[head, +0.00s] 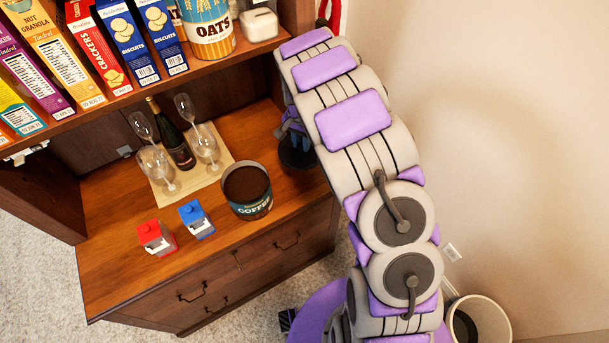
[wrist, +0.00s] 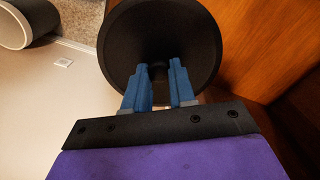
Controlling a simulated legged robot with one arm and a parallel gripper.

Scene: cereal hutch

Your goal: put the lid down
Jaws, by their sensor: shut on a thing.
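The lid (wrist: 200,30) is a black round disc, and it fills the top middle of the wrist view. My gripper (wrist: 160,74) has its blue fingers shut on the middle of the lid. In the head view the dark lid (head: 297,153) shows beside my arm, at the right end of the wooden counter (head: 120,262), partly hidden by the arm. I cannot tell whether it touches the counter. The coffee can (head: 250,208) stands open to the left of the lid, with dark brown contents showing.
A wine bottle (head: 174,138) and several glasses stand on a beige mat (head: 228,157) behind the can. A red box (head: 155,238) and a blue box (head: 196,220) stand left of it. A shelf of cereal boxes overhangs the counter's back. The counter's front left is clear.

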